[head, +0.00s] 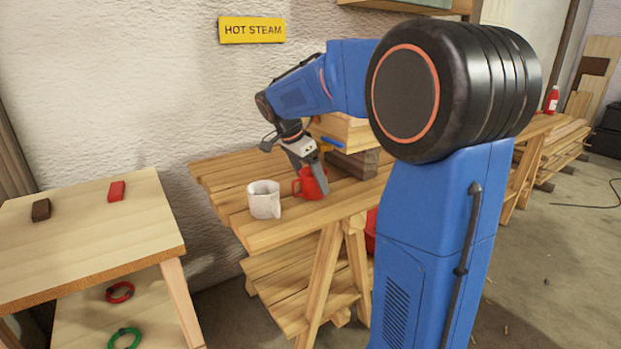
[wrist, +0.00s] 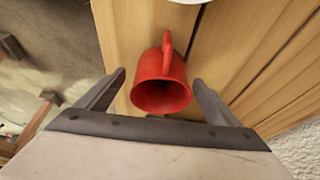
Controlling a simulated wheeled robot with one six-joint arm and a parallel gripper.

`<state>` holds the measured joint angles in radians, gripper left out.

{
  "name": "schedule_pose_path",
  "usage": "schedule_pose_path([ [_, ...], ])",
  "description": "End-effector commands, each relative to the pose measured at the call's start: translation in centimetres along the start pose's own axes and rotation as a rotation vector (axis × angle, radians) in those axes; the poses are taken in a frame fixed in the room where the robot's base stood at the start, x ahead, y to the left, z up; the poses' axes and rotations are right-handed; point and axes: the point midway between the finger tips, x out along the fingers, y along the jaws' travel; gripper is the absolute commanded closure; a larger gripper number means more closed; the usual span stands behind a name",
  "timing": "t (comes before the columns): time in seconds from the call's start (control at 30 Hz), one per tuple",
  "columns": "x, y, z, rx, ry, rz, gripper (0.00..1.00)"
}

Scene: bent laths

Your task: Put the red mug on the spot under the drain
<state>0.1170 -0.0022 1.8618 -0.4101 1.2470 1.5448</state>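The red mug (head: 309,187) stands on the slatted wooden bench, partly hidden by a finger of my gripper (head: 319,178). In the wrist view the red mug (wrist: 162,88) shows its dark open mouth, with its handle toward the top of the picture. My gripper (wrist: 160,78) is open, with one finger on each side of the mug and a visible gap on both sides. Whether the fingertips are level with the mug or above it is hard to tell. I cannot make out the drain or the spot under it for certain.
A white jug (head: 264,200) stands close left of the red mug on the bench (head: 232,172). A wooden box (head: 343,128) with a blue piece sits on dark blocks behind. A left table (head: 85,235) holds a dark block (head: 41,210) and a red block (head: 117,191).

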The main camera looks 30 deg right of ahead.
Motion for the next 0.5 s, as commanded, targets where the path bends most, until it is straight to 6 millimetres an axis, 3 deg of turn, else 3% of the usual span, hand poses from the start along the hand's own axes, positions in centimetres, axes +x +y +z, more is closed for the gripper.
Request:
schedule_pose_path([
  [0.27, -0.5, 0.0, -0.2, 0.0, 0.0, -0.001, 0.13],
  [0.5, -4.0, 0.0, -0.5, 0.0, 0.0, -0.004, 0.13],
])
